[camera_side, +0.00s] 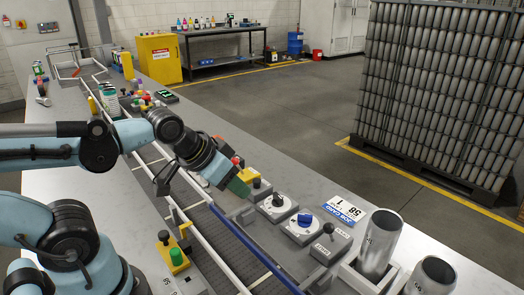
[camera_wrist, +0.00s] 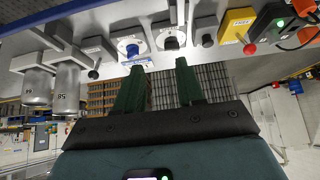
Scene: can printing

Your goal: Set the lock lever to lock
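A grey box with a black-knobbed lever (camera_side: 329,243) stands on the bench at the lower right, with lettering too small to read surely. It looks like the lock lever, and it shows in the wrist view (camera_wrist: 97,49) left of the fingers. A second black-knobbed box (camera_side: 258,190) stands nearer my gripper, also in the wrist view (camera_wrist: 206,32). My gripper (camera_side: 240,186) is beside that second box, left of the lever box and apart from it. In the wrist view my gripper (camera_wrist: 160,66) has its green fingers apart, with nothing held between them.
Between the two boxes are a black-knob dial (camera_side: 277,206) and a blue-knob dial (camera_side: 304,227). A yellow box (camera_side: 248,173) is near my gripper. Metal cans (camera_side: 379,245) stand at the right end. A railed conveyor (camera_side: 217,243) runs along the controls.

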